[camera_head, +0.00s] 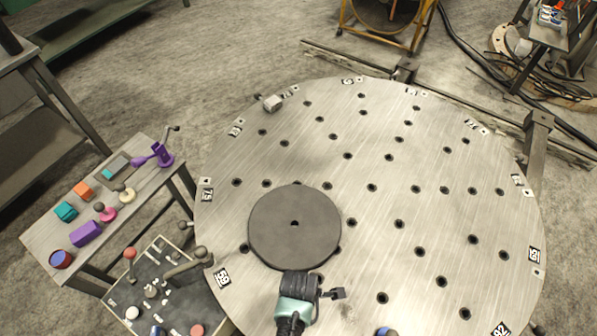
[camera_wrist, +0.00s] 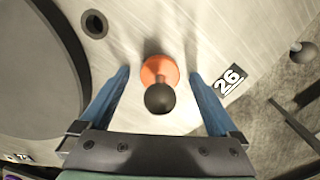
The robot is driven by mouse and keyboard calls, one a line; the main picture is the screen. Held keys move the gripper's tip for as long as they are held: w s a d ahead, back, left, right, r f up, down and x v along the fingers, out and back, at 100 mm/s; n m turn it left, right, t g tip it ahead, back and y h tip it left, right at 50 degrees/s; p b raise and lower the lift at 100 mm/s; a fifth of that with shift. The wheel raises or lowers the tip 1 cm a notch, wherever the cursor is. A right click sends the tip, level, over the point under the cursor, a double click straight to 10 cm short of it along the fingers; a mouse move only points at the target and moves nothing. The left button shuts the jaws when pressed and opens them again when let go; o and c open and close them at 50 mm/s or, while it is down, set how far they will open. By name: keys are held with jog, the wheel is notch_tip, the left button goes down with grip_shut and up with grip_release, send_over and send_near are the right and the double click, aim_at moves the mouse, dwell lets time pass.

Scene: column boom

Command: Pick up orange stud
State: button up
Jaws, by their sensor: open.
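The orange stud (camera_wrist: 168,66) stands on the metal table in the wrist view. It has a round orange base and a dark ball on top, with the ball nearer the camera. My gripper (camera_wrist: 159,74) is open, with one blue finger to the left of the stud and one to the right. A visible gap separates each finger from it, and nothing is held. I cannot make out the stud in the head view, where part of my arm shows at the lower middle.
The round table (camera_head: 420,160) is dotted with holes and carries a dark disc (camera_head: 270,225), left of the stud in the wrist view. A side table (camera_head: 45,235) at left holds several coloured pieces, with a crowded tray (camera_head: 120,290) below.

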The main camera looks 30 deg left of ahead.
jog(key=shift+c, duration=0.3)
jog(key=c, duration=1.4)
jog(key=shift+c, duration=0.2)
jog(key=shift+r, duration=0.1)
jog(key=shift+r+p, duration=0.3)
jog(key=shift+r, duration=4.65)
